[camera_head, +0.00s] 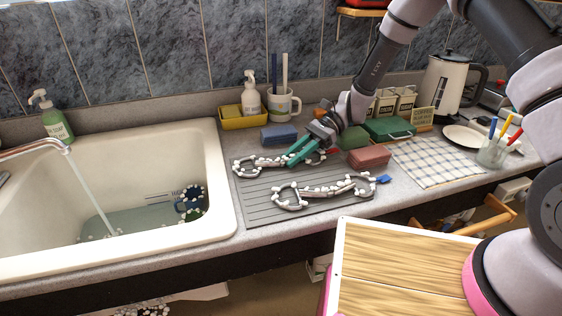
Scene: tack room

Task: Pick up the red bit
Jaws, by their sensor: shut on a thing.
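The red bit (262,162), a grey metal bit with pale beads and a red end near my gripper, is at the back of the grey ribbed mat (255,212). My gripper (293,161) reaches down from the upper right, its green fingers shut on the bit near its middle and right part. The fingers hide some of the bit. I cannot tell whether it touches the mat. A similar bit with a blue end (325,191) lies in front of it on the mat.
A white sink (222,170) with running water is at the left. A blue sponge (279,134), a mug (282,107) and a soap bottle (251,98) stand behind the mat. A reddish block (368,157) and a checked cloth (435,163) are to the right.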

